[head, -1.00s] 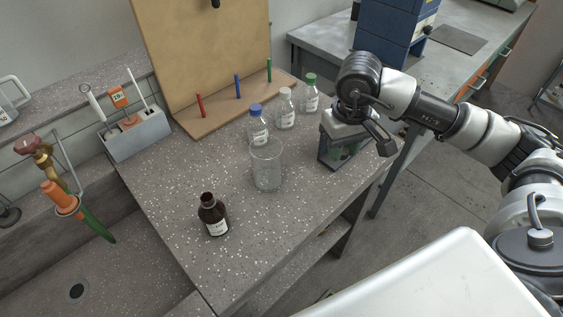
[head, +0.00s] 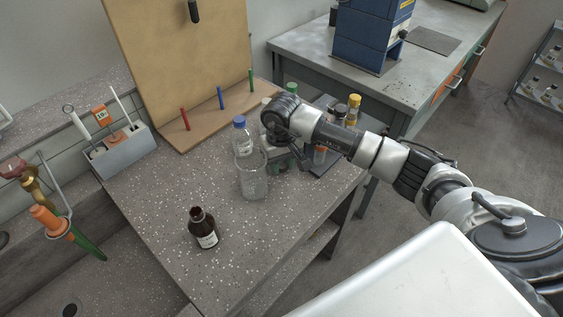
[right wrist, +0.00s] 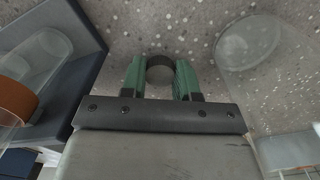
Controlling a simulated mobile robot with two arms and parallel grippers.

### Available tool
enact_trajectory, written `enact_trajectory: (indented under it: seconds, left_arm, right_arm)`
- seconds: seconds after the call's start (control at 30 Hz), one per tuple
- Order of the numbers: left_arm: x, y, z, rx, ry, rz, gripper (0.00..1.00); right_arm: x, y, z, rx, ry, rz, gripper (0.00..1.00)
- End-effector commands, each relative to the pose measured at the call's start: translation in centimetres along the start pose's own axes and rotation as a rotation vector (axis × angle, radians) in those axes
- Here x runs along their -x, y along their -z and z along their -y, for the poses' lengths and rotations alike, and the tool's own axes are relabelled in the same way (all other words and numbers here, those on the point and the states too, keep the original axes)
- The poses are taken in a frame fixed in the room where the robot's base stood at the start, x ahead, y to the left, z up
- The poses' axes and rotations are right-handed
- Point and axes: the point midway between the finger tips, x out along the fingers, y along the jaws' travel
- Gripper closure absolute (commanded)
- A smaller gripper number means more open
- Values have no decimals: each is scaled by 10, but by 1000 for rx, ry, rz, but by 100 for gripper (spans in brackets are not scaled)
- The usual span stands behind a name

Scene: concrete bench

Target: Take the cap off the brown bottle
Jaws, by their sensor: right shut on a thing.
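The brown bottle (head: 203,232) stands upright on the speckled bench, left of the beaker, with its dark neck bare and no cap on it. My right gripper (head: 281,168) is low over the bench, right of the beaker and apart from the bottle. In the right wrist view its green fingers (right wrist: 161,76) are shut on a small round dark-rimmed thing that looks like the cap (right wrist: 160,62). The arm hides the cap in the head view. My left gripper is not in view.
A glass beaker (head: 251,181) stands close left of my right gripper, with a blue-capped bottle (head: 241,136) behind it. A rack (head: 326,163) with capped bottles is just right. A pegboard stand (head: 188,133) is at the back. The bench front is clear.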

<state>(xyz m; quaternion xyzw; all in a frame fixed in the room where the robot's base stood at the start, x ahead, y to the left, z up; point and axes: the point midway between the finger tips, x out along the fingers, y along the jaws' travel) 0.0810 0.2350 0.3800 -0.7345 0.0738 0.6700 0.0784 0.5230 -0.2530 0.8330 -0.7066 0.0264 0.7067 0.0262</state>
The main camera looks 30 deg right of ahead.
Motion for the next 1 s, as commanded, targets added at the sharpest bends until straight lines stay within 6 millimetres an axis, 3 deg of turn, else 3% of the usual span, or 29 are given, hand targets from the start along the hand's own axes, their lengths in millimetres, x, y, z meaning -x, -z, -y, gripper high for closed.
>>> enact_trajectory:
  seconds: [0.43, 0.47, 0.6, 1.0]
  left_arm:
    - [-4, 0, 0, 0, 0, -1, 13]
    - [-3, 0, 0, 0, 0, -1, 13]
    - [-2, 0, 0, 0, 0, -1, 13]
    - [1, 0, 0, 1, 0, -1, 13]
  right_arm:
    - [-12, 0, 0, 0, 0, -1, 98]
    - [-11, 0, 0, 0, 0, -1, 67]
    - [-10, 0, 0, 0, 0, 0, 45]
    - [-2, 1, 0, 0, 0, -3, 44]
